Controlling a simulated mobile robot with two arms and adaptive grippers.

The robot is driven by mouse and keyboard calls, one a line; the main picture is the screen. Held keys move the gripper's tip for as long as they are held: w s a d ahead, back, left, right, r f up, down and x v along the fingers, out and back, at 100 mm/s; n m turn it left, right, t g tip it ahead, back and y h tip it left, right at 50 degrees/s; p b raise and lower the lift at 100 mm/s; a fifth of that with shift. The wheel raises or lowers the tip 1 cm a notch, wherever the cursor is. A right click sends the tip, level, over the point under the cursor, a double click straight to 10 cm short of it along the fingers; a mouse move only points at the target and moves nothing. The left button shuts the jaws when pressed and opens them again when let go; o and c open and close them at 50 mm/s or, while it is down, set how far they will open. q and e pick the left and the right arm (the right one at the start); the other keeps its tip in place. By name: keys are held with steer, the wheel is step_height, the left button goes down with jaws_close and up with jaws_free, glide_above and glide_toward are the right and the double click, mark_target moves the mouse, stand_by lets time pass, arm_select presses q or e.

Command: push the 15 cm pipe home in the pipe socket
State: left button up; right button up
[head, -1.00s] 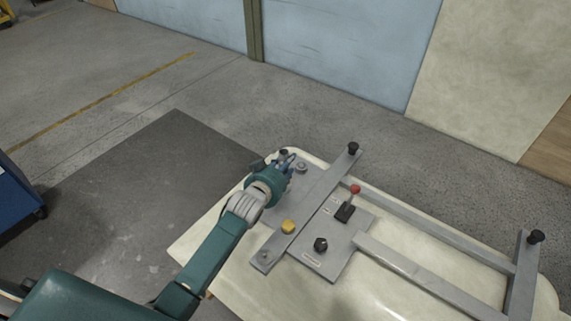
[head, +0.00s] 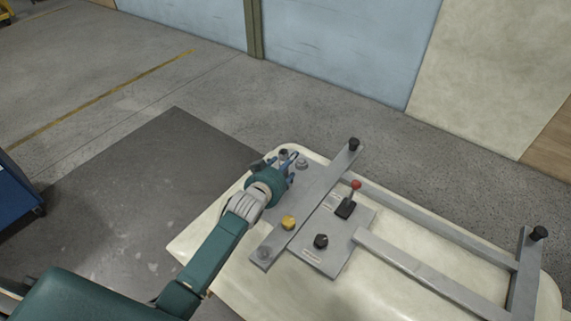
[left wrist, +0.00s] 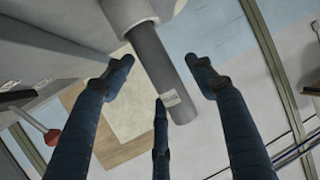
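In the left wrist view, the pipe (left wrist: 163,72) is a dark grey cylinder with a small white label near its free end. Its other end sits inside a wider light grey collar, the pipe socket (left wrist: 130,10); how deep it reaches inside is hidden. My left gripper (left wrist: 161,80) is open, its blue fingers spread around the pipe, with gaps to the side fingers. The lower finger overlaps the pipe's outline; contact cannot be told. In the head view, my left gripper (head: 283,163) is at the far left corner of the cream shell, and its fingers partly hide the pipe.
A grey frame (head: 435,232) with black end knobs lies over the cream shell (head: 215,225). Its panel carries a yellow button (head: 288,222), a black knob (head: 321,241) and a red-tipped lever (head: 352,193). A round grey fitting (head: 301,164) is close to the gripper. Floor beyond is clear.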

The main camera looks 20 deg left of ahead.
arm_select(q)
steer(key=v, duration=1.2)
stand_by(0.3)
steer(key=shift+s, duration=0.1)
